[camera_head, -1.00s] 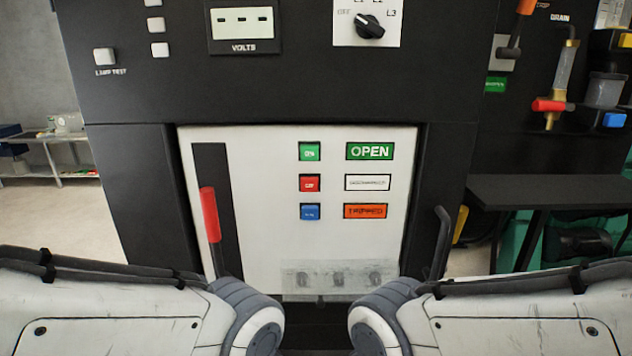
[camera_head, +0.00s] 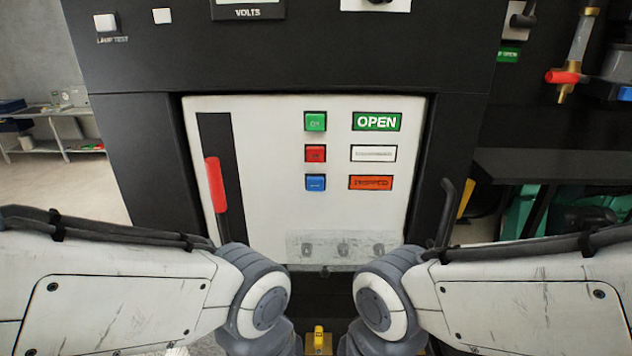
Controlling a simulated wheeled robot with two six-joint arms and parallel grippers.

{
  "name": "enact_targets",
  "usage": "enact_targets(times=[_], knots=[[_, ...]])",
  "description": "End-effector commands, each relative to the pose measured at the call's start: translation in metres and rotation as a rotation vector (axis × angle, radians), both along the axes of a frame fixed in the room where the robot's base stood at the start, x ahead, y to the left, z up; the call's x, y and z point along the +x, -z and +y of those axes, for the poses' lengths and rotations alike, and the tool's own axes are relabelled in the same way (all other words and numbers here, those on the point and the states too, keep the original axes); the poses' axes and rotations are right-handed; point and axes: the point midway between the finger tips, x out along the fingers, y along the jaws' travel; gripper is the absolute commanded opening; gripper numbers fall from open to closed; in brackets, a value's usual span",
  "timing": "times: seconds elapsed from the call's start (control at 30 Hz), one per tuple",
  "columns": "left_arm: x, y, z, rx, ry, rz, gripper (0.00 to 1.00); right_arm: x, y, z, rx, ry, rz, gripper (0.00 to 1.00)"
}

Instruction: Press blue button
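The blue button (camera_head: 315,183) is the lowest of a column of three square buttons on the white breaker panel (camera_head: 268,215). The red button (camera_head: 315,153) is just above it and the green button (camera_head: 316,121) is at the top. The blue button is in plain sight, with nothing in front of it. Both my arms come in from the lower corners and bend downward in front of the panel's lower part. My grippers are out of the picture, below its bottom edge.
Right of the buttons are a green OPEN sign (camera_head: 377,121), a white sign (camera_head: 373,153) and an orange TRIPPED sign (camera_head: 371,182). A red-handled lever (camera_head: 215,186) sits in a black slot at left. A dark shelf (camera_head: 555,163) juts out at right.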

Motion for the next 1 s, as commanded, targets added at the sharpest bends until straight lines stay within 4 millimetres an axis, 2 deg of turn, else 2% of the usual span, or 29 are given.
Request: enact_targets(times=[0.43, 0.47, 0.6, 1.0], knots=[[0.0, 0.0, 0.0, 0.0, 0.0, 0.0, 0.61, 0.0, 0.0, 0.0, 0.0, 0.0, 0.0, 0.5], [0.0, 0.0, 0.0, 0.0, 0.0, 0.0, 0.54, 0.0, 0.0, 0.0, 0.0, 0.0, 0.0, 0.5], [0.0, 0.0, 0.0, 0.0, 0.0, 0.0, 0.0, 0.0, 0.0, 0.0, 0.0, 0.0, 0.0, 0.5], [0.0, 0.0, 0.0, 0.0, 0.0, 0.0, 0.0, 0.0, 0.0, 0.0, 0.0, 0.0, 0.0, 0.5]])
